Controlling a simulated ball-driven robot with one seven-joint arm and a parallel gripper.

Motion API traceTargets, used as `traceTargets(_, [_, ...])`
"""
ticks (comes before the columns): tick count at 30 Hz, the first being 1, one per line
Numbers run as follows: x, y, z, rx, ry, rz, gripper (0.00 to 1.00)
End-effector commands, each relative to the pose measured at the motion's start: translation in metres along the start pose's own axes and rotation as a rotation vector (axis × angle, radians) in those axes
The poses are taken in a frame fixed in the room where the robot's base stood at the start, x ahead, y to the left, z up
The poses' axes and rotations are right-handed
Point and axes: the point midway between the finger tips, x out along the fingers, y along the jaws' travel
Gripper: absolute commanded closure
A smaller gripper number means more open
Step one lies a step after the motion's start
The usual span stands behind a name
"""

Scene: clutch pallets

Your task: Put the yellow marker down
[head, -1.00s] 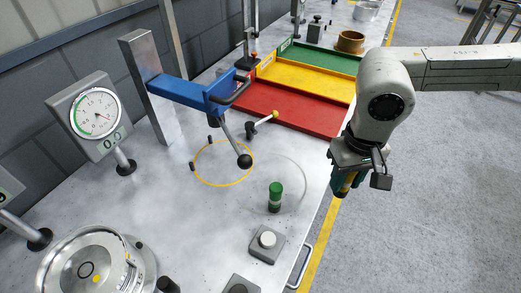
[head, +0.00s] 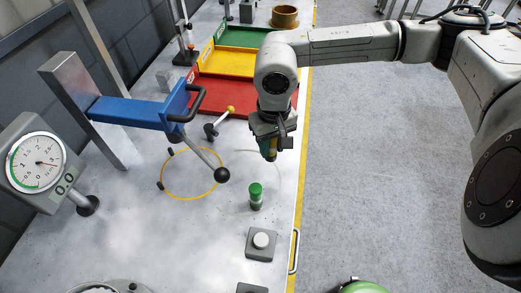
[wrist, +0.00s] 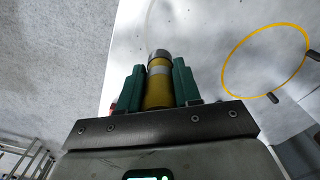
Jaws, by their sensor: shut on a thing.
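My gripper (head: 270,154) is shut on the yellow marker, which points down between the dark green fingers. In the wrist view the yellow marker (wrist: 158,88) shows a yellow body with a grey band and a metal-like end, between both fingers. In the head view the gripper hangs near the bench's right edge, in front of the red tray and beyond the green marker (head: 256,197). The green marker stands upright on the bench. The held marker's lower end appears above the bench; its exact height is hard to tell.
The grey bench (head: 205,240) holds a yellow ring outline (head: 163,197), a blue clamp arm (head: 130,111) with a ball-ended lever, and a button box (head: 261,243). Red (head: 228,97), yellow and green trays lie behind. A dial gauge (head: 38,163) stands at left.

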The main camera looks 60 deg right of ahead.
Motion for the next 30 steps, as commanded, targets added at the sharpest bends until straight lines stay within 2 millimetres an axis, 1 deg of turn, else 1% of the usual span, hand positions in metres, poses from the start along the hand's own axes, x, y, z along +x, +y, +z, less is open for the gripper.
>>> traceTargets(1, [0.006,-0.006,-0.006,0.002,-0.003,-0.005,0.97])
traceTargets(3, [0.016,-0.01,-0.012,0.001,-0.003,-0.003,0.97])
traceTargets(6, [0.025,-0.013,-0.018,0.002,-0.001,-0.002,0.97])
traceTargets(11, [0.034,-0.017,-0.024,0.001,0.0,-0.002,0.97])
traceTargets(19, [0.06,-0.018,-0.025,0.002,0.0,-0.002,0.97])
traceTargets(23, [0.066,-0.017,-0.025,0.0,0.001,-0.001,0.97])
traceTargets(30, [0.067,-0.017,-0.025,0.0,0.001,0.0,0.97])
